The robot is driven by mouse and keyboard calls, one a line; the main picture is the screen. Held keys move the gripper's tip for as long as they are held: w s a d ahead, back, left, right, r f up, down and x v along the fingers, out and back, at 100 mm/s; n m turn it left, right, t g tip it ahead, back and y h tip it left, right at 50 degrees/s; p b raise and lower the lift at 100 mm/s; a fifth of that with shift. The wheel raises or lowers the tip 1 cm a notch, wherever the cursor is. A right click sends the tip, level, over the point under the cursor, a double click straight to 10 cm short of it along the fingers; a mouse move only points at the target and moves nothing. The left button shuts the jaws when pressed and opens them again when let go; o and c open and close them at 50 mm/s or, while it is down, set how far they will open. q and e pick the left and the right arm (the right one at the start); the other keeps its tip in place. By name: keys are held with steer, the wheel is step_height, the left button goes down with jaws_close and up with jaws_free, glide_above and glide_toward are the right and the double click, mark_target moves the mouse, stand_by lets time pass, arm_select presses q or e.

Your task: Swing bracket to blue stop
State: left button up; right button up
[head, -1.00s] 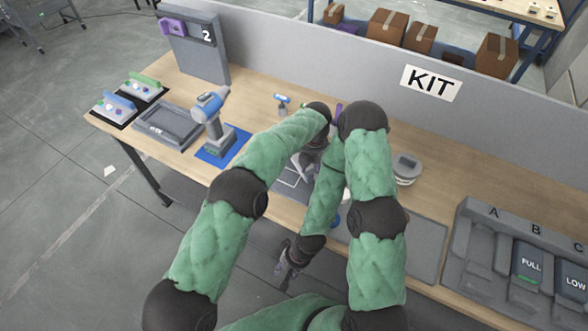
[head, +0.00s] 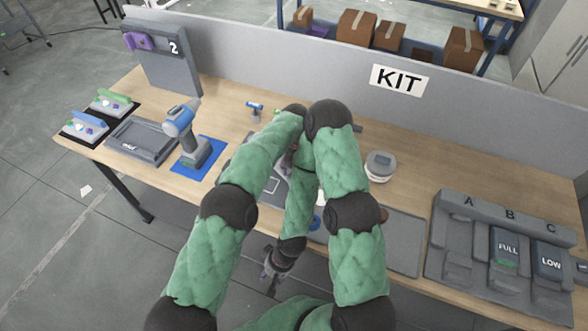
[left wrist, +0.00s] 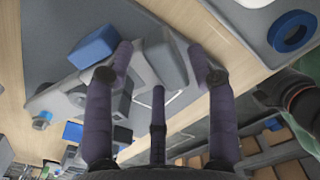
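In the left wrist view, my left gripper (left wrist: 160,58) has its purple fingers spread on both sides of a grey block-like bracket (left wrist: 167,58). Firm contact cannot be made out. A blue block (left wrist: 93,47), which looks like the blue stop, lies just left of the left finger on the grey plate (left wrist: 65,22). In the head view, my arms hide most of the bracket, the blue block and the left gripper. My right gripper (head: 270,272) hangs low in front of the table edge, away from the bracket; its fingers are too small to read.
A blue ring (left wrist: 291,31) lies right of the plate. The table (head: 225,108) also holds a drill (head: 183,128) on a blue mat, a grey tray (head: 143,140), a round lidded container (head: 380,165) and a battery rack (head: 470,240). A grey partition (head: 300,75) stands behind.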

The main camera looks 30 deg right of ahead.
stand_by(0.3)
arm_select(q)
step_height(320, 180, up, 12)
stand_by(0.5)
stand_by(0.8)
